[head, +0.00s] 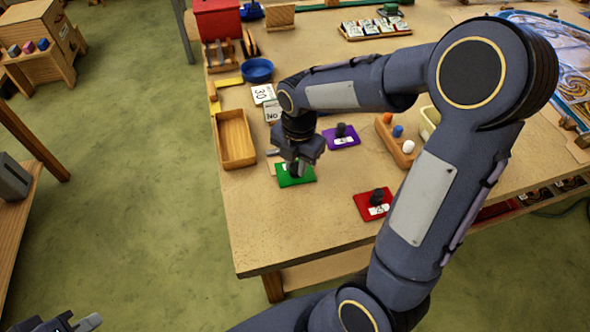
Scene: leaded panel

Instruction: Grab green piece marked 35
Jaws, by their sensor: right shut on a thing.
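The green piece (306,175) is a flat plate with a dark knob and a small white label, near the left part of the wooden table. The label is too small to read and is partly covered. My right gripper (293,165) points down over the piece and is shut on its dark knob. The piece appears at or just above the table top; I cannot tell whether it touches. My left gripper (72,322) is at the bottom left corner, cut off by the frame edge and away from the table. Its jaw opening does not show clearly.
A purple piece (347,140) and a red piece (365,208), both with dark knobs, lie nearby. An empty wooden tray (222,144) is to the left. A wooden block with pegs (385,131), number cards (263,93) and a blue bowl (257,70) stand around. The table's front left is clear.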

